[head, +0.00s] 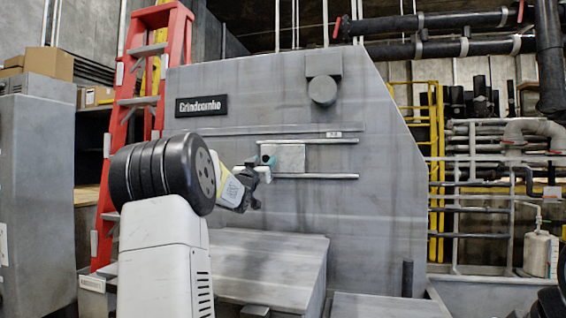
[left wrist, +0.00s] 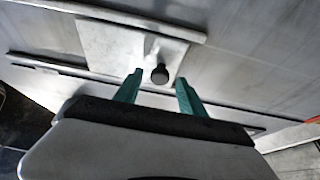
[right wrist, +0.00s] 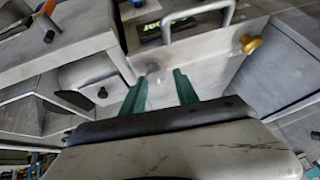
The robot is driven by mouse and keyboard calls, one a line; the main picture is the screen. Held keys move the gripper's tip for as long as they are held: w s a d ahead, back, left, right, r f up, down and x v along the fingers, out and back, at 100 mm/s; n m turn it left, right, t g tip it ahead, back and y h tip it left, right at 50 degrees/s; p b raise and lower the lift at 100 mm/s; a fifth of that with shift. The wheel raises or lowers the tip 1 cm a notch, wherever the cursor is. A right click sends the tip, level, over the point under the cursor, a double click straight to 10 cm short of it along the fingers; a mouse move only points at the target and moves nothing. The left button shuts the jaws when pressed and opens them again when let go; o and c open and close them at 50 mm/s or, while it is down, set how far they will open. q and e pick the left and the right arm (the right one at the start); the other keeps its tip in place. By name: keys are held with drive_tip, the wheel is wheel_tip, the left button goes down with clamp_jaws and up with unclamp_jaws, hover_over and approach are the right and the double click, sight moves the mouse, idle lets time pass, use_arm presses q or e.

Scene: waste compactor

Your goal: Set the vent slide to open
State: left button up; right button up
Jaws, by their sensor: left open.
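The vent slide is a pale square plate (head: 290,157) between two horizontal rails (head: 330,141) on the grey compactor face. It sits toward the left end of the rails. In the left wrist view the plate (left wrist: 110,42) carries a short stem with a round black knob (left wrist: 159,74). My left gripper (head: 266,162) is at the plate's left side. Its teal fingers (left wrist: 158,92) are apart, with the knob in line with the gap near the fingertips; I cannot tell whether either touches it. My right gripper (right wrist: 159,88) shows only in its wrist view, fingers apart and empty.
The compactor body (head: 390,200) has a dark nameplate (head: 202,106) and a round boss (head: 322,90). A red ladder (head: 130,120) stands at left. The right wrist view shows a metal handle (right wrist: 190,22), a yellow knob (right wrist: 250,43) and a black knob (right wrist: 102,92) near my right gripper.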

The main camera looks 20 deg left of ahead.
use_arm(q)
drive_tip(key=shift+w+r, duration=0.1)
drive_tip(key=shift+w, duration=0.1)
drive_tip(key=shift+c, duration=0.2)
clamp_jaws()
idle(1.2)
